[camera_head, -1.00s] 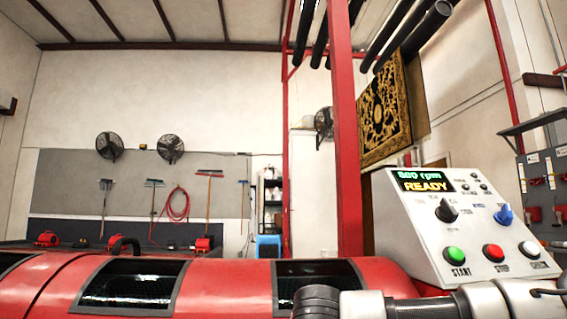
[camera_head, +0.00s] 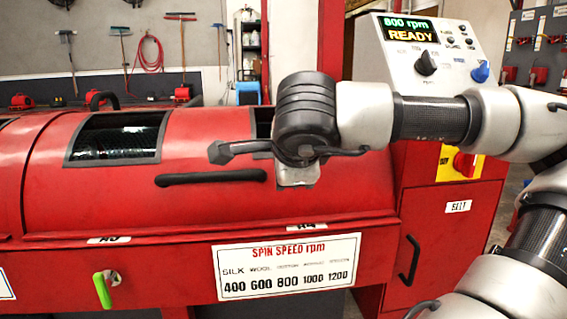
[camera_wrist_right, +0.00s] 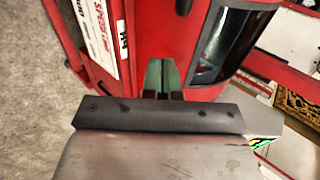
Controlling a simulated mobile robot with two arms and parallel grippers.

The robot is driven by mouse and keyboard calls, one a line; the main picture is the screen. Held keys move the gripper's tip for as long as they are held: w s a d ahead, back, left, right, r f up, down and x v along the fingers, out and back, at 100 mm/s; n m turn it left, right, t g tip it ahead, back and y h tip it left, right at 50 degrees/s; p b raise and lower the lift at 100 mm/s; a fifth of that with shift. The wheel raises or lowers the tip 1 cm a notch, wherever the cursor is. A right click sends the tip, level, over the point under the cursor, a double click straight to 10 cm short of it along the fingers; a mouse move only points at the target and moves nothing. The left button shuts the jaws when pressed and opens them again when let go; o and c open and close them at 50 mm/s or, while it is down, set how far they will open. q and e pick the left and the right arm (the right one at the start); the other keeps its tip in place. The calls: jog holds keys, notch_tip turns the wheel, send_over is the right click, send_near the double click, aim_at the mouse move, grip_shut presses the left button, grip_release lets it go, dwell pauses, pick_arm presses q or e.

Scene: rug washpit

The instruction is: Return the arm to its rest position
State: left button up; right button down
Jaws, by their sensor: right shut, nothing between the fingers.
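My right arm comes in from the right in the head view, bent at the elbow, with its dark wrist (camera_head: 305,112) in front of the red spin machine (camera_head: 350,200). In the right wrist view my right gripper (camera_wrist_right: 162,78) shows its green fingers together, empty, with the red machine behind them. In the head view the fingers are hidden behind the wrist. The control panel (camera_head: 398,62) beyond the arm reads 800 rpm and READY. My left gripper is not in view.
A black bar handle (camera_head: 210,177) and a green-handled lever (camera_head: 102,290) stick out from the machine's front. A red cabinet (camera_head: 440,215) with a black handle stands at the right, close to the arm. A spin speed sign (camera_head: 288,268) is on the machine.

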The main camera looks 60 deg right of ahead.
jog(key=shift+s+a+r, duration=0.35)
jog(key=shift+s+a, duration=0.1)
jog(key=shift+a, duration=0.05)
